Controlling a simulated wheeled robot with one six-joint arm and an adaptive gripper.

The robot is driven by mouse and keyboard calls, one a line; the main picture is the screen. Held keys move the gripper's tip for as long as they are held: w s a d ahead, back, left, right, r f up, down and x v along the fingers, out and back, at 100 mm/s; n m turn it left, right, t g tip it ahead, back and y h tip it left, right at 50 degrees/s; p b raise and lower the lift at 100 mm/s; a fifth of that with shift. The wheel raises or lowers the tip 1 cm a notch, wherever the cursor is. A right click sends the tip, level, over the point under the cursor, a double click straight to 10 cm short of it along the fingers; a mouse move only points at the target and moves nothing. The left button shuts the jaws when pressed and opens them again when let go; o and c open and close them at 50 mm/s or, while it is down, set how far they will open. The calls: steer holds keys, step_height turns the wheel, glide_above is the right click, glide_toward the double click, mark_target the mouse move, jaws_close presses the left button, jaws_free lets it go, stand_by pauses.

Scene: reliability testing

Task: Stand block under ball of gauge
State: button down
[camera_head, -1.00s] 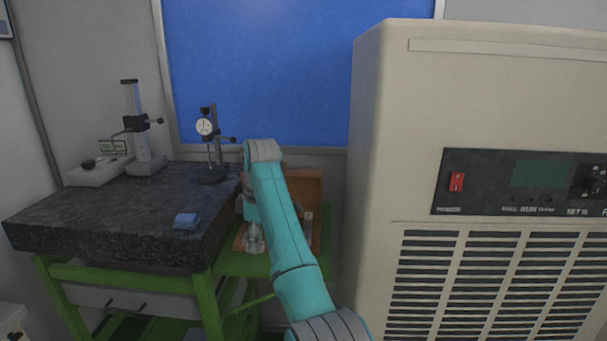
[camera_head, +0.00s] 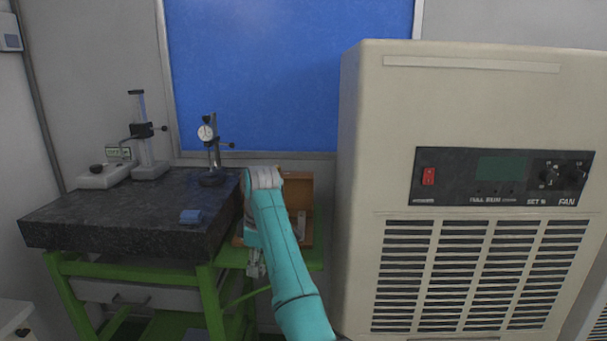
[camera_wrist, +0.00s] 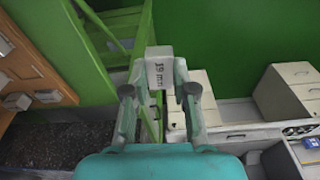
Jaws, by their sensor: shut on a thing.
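A small pale block (camera_wrist: 160,72) marked 19 mm is held between the fingertips of my gripper (camera_wrist: 159,90) in the wrist view. In the head view, my gripper (camera_head: 256,264) hangs beside the green side shelf, below the level of the granite plate; the block is not clear there. The dial gauge (camera_head: 206,133) is on a stand on the dark granite plate (camera_head: 110,222), near its back right. The gauge's ball is too small to make out. My gripper is well apart from the gauge.
An open wooden case (camera_head: 299,186) is on the green side shelf, partly behind my arm; pale blocks in it show in the wrist view. A second stand (camera_head: 147,140) is back left. A large beige cabinet (camera_head: 470,120) is on the right.

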steer(key=s+d+f+m, duration=0.35)
steer(key=d+f, duration=0.45)
steer(key=f, duration=0.4)
steer(key=s+d+f+m, duration=0.3)
steer(key=d+f+m, duration=0.2)
steer(key=d+f, duration=0.6)
steer(key=s+d+f+m, duration=0.4)
steer(key=s+d+f, duration=0.1)
steer(key=s+f, duration=0.3)
steer(key=s+d+f+m+t+h, duration=0.1)
steer(key=s+d+f+m, duration=0.3)
steer(key=s+f, duration=0.5)
steer(key=shift+s+d+f, duration=0.25)
steer(key=shift+s+d, duration=0.45)
steer(key=shift+d, duration=0.5)
steer(key=shift+a, duration=0.1)
